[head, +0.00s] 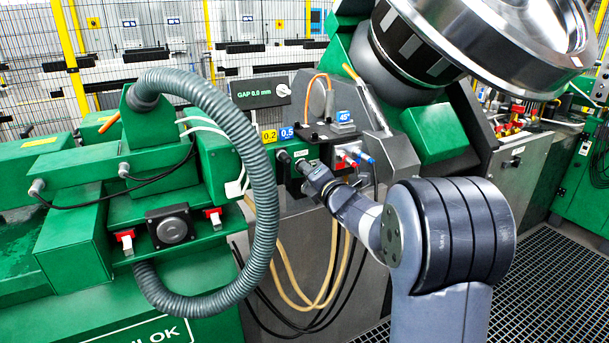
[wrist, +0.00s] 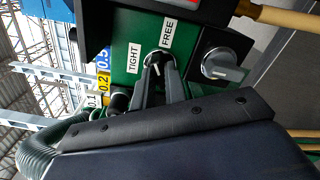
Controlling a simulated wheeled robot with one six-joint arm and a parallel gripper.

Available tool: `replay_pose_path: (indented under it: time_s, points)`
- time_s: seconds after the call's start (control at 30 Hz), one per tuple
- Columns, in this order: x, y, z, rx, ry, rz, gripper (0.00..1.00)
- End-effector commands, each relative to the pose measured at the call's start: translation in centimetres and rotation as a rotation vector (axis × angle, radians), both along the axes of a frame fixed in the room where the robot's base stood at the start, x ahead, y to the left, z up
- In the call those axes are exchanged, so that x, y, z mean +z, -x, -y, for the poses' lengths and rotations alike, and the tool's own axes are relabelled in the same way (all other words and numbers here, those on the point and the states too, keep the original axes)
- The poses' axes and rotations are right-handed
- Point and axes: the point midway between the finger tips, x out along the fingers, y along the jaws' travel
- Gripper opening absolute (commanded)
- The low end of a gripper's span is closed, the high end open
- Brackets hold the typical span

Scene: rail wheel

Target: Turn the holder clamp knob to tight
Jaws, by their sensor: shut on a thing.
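The holder clamp knob (wrist: 158,58) is a small dark knob on a green panel in the wrist view, between a TIGHT label (wrist: 134,59) and a FREE label (wrist: 167,33). My gripper (wrist: 160,72) is shut on the knob, with one finger on each side. The fingers hide much of the knob, and I cannot tell clearly which label it points at. In the head view my gripper (head: 306,167) reaches the front of the green panel below the gauge blocks, and the knob is too small and covered to make out.
A silver knob (wrist: 222,66) sits close to the right in the wrist view. Yellow 0.2 and blue 0.5 tags (head: 286,133) are just left of the panel. A thick grey hose (head: 262,170) arches at the left, and red and blue levers (head: 354,158) stick out at the right.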

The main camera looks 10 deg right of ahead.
Motion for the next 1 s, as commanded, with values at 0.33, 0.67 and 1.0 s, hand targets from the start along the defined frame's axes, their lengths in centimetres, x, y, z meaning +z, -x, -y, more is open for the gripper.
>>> replay_pose_path:
  time_s: [0.33, 0.67, 1.0]
  points:
    - [-0.37, 0.0, 0.02, -0.001, 0.116, 0.037, 0.0]
    - [-0.37, 0.0, 0.03, -0.001, 0.235, 0.075, 0.0]
    - [-0.14, 0.01, 0.03, -0.001, 0.273, 0.085, 0.0]
